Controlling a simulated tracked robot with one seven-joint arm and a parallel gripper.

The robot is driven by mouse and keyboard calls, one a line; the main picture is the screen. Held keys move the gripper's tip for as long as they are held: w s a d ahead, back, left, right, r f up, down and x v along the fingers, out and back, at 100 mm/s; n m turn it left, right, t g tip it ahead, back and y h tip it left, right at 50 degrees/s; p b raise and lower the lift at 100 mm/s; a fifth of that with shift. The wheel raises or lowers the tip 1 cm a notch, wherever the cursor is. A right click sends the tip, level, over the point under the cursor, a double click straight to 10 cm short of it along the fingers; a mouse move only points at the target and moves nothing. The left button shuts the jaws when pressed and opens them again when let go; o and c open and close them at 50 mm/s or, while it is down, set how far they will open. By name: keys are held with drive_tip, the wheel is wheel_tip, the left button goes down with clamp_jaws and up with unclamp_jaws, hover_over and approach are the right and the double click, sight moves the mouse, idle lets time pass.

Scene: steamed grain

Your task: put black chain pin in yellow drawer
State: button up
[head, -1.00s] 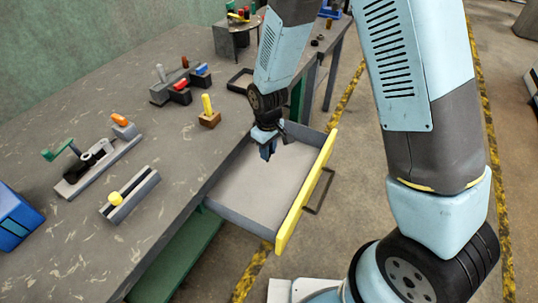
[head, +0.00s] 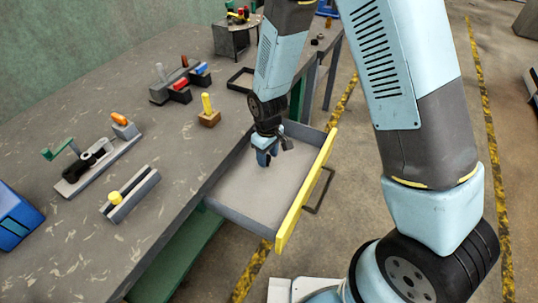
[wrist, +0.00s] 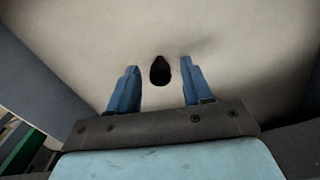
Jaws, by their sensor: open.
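The yellow-fronted drawer (head: 305,195) is pulled out from the bench, with a pale grey bare floor. My gripper (head: 266,160) is inside the drawer's outline, near its back end, pointing down. In the wrist view its two blue fingers (wrist: 157,85) are spread apart. A small black oval piece, which looks like the black chain pin (wrist: 160,70), shows between the fingers against the pale drawer floor. A gap shows on each side of it, so neither finger touches it. I cannot tell whether it stands or lies.
The grey bench (head: 80,235) is left of the drawer. On it are a wooden block with a yellow peg (head: 208,112), a fixture with a green handle (head: 95,165), a rail with a yellow knob (head: 130,195) and a blue box (head: 15,220). The drawer floor's front is clear.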

sight(268, 156)
drive_tip(key=shift+r, duration=0.15)
wheel_tip(268, 156, up, 12)
idle(0.6)
